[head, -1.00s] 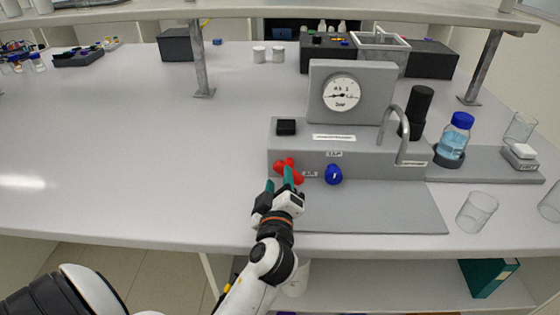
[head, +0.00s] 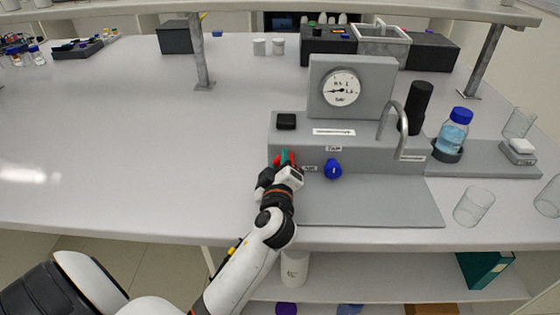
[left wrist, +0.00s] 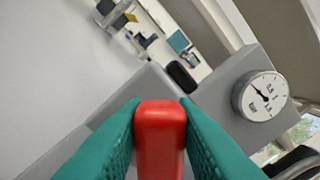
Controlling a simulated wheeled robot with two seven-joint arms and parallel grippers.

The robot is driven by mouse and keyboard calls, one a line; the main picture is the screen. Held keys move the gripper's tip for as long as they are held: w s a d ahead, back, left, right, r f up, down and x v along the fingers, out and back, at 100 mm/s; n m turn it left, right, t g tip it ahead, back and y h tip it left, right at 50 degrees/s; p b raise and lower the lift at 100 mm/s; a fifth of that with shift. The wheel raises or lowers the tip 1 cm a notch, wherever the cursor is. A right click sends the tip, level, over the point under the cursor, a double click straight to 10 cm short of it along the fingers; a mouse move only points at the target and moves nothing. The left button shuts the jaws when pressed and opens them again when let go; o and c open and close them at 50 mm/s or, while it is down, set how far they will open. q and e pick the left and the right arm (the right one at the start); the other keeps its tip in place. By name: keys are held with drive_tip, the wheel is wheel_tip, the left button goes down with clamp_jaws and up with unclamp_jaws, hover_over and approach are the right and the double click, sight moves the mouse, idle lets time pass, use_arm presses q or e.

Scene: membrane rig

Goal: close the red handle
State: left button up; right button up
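The red handle (head: 277,160) is on the front face of the grey rig (head: 330,128), at its left end. In the head view my left gripper (head: 287,160) covers most of it. In the left wrist view the red handle (left wrist: 160,135) stands between the two teal fingers of my left gripper (left wrist: 160,106). The fingers lie against both its sides, shut on it. The handle's base and its exact angle are hidden. My right gripper is not in view.
A blue knob (head: 333,169) sits just right of the red handle. A round gauge (head: 341,89) stands above on the rig, with a curved metal pipe (head: 404,125) to its right. A glass beaker (head: 474,206) stands on the right. The table left of the rig is clear.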

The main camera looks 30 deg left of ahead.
use_arm(q)
drive_tip(key=shift+m, duration=0.3)
drive_tip(key=shift+w+d+r+m, duration=0.1)
drive_tip(key=shift+m, duration=0.5)
drive_tip(key=shift+w+d+r+m, duration=0.1)
drive_tip(key=shift+d+m, duration=0.05)
drive_tip(key=shift+m, duration=0.45)
drive_tip(key=shift+d+r+m, duration=0.1)
drive_tip(key=shift+m, duration=0.5)
drive_tip(key=m, duration=0.3)
drive_tip(key=d+m, duration=0.1)
drive_tip(key=m, duration=0.1)
drive_tip(key=shift+w+r, duration=0.15)
drive_tip(key=shift+w, duration=0.2)
drive_tip(key=shift+m, duration=0.4)
drive_tip(key=o, duration=1)
